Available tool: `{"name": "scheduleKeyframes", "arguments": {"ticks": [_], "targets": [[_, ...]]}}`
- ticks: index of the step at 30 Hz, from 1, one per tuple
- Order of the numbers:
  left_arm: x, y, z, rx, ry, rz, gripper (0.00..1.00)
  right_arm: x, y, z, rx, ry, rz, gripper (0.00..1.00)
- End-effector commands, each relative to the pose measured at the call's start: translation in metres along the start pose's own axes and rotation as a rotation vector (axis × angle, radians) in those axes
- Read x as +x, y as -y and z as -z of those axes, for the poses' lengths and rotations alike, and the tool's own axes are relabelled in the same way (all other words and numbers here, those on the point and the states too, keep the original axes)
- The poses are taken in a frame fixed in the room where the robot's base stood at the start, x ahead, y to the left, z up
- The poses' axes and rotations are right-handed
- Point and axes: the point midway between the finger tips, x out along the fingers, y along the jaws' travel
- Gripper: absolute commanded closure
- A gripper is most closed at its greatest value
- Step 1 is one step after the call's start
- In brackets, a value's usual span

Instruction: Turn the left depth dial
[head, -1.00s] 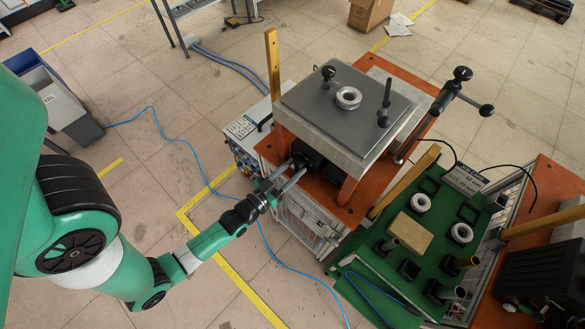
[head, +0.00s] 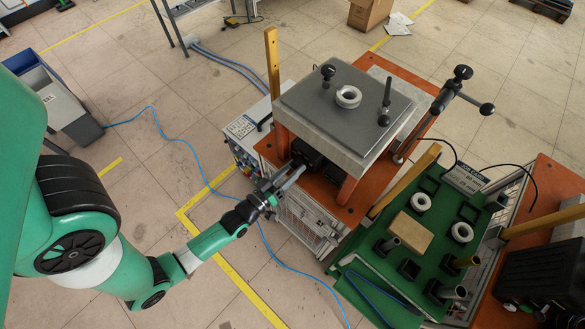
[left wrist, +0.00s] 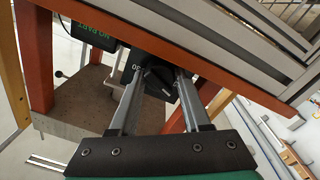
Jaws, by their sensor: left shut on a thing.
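The left depth dial (left wrist: 158,76) is a black knob on a dark housing under the machine's top plate. In the left wrist view it sits between the two grey fingertips of my left gripper (left wrist: 160,80), which is shut on it. Part of a white marking shows beside the dial. In the head view my left gripper (head: 290,178) reaches in from the left to the dark housing (head: 306,154); the dial itself is mostly hidden there by the fingers. My right gripper is not in view.
The machine's grey top plate (head: 345,110) and orange posts stand close around the fingers. A dark display (left wrist: 88,28) with green text is beside the dial. A green tray (head: 408,285) with rings and cylinders lies to the right. Open floor is at the left.

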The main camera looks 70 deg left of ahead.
Motion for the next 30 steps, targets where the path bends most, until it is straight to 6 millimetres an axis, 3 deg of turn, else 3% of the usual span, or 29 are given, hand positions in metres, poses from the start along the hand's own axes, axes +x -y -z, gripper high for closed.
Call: {"name": "scheduleKeyframes", "arguments": {"ticks": [5, 6, 10, 18, 22, 30], "targets": [[0.000, 0.000, 0.001, -0.002, -0.002, -0.001, 1.00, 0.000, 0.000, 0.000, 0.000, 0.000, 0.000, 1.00], [0.000, 0.000, 0.001, -0.002, -0.002, -0.001, 0.45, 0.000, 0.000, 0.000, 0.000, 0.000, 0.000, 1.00], [0.000, 0.000, 0.001, -0.001, -0.001, 0.000, 0.23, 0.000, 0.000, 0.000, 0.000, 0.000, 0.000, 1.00], [0.000, 0.000, 0.000, 0.000, 0.000, 0.000, 0.23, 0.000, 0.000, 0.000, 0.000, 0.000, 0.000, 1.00], [-0.010, 0.000, -0.001, 0.000, 0.003, 0.001, 0.23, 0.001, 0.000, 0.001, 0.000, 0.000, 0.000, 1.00], [-0.070, 0.000, -0.001, 0.000, 0.006, 0.002, 0.23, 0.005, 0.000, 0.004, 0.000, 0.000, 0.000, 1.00]]}}
